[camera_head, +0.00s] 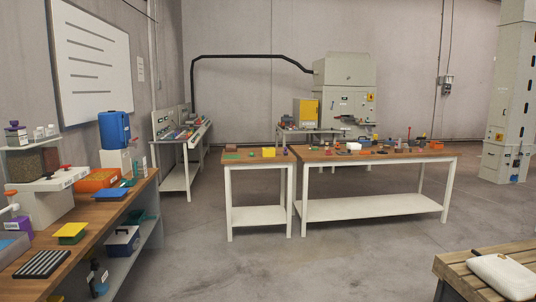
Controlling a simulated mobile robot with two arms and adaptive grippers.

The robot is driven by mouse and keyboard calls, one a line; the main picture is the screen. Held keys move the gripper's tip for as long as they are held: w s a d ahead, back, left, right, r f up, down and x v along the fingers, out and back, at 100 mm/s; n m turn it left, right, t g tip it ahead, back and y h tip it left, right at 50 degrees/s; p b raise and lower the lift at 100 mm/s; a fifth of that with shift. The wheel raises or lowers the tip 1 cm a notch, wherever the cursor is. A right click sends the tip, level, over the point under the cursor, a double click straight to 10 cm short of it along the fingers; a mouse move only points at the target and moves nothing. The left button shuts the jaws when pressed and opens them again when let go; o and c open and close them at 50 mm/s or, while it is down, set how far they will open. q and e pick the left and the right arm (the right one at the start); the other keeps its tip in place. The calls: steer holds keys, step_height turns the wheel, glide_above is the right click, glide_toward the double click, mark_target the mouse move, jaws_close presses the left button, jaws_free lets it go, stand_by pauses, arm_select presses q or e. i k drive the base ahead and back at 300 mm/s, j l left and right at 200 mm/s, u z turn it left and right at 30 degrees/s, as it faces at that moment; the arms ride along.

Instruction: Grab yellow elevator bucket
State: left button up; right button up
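A small yellow box-shaped item (268,152) sits on the wooden top of the small white-legged table (257,166) in the middle of the head view. It looks like the yellow elevator bucket, but it is too small to be sure. Reddish, green and purple items lie near it. A flat yellow piece with green under it (70,231) lies on the left workbench. Neither of my grippers is in view.
A longer table (370,156) with many small parts stands right of the small table. The left workbench (95,240) runs along the wall. A wooden bench (460,268) with a white pouch (503,276) is at lower right. The grey floor (260,265) between them is clear.

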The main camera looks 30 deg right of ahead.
mark_target(270, 152)
steer(key=i+l+z, duration=0.35)
steer(key=i, duration=0.2)
steer(key=i+l+z, duration=0.35)
steer(key=i, duration=0.25)
steer(key=i+z, duration=0.35)
steer(key=i, duration=2.8)
